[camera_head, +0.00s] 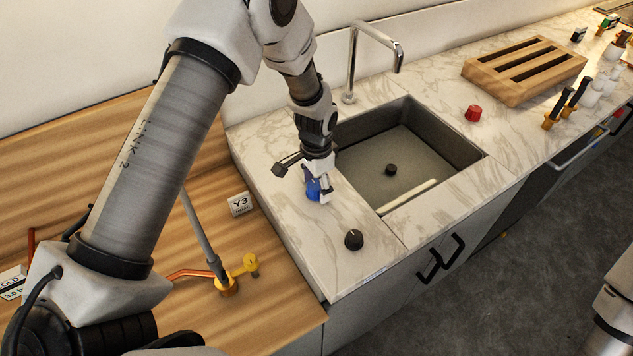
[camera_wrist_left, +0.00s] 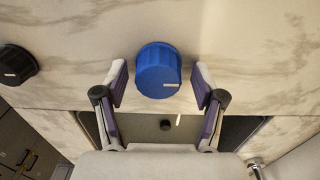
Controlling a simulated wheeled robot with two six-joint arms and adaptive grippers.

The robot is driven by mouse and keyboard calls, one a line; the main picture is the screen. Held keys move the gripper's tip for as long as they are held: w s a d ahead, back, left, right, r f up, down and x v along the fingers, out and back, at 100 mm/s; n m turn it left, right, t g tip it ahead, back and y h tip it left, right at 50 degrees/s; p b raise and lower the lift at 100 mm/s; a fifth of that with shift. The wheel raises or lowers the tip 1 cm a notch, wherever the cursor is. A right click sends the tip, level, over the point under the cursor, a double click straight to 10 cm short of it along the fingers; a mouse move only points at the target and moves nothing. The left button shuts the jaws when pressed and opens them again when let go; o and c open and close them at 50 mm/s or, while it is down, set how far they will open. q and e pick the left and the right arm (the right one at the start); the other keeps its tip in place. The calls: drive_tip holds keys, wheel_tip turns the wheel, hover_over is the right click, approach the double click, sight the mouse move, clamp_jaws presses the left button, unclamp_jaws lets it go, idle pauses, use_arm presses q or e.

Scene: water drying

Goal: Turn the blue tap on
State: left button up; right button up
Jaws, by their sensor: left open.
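The blue tap (camera_head: 313,188) is a round knob on the marble counter, left of the sink. In the left wrist view the blue tap (camera_wrist_left: 158,70) shows its top face, with a short white mark near its lower edge. My left gripper (camera_head: 319,193) is over the knob, pointing down, and partly hides it in the head view. In the left wrist view my left gripper (camera_wrist_left: 160,84) is open, one finger on each side of the knob, with a gap visible on both sides. My right gripper is out of view.
The sink (camera_head: 455,145) and the curved faucet (camera_head: 354,60) are right of and behind the tap. A black knob (camera_head: 354,240) is in front, and a red knob (camera_head: 473,113) is beyond the sink. A Y3 block (camera_head: 240,204) stands on the wooden top at left.

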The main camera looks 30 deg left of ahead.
use_arm(q)
drive_tip(key=shift+s+r, duration=0.2)
drive_tip(key=shift+s, duration=0.05)
drive_tip(key=shift+c, duration=1.4)
drive_tip(key=shift+s+r, duration=0.1)
drive_tip(key=shift+s, duration=0.1)
drive_tip(key=c, duration=0.9)
drive_tip(key=shift+o, duration=0.2)
drive_tip(key=shift+w, duration=0.15)
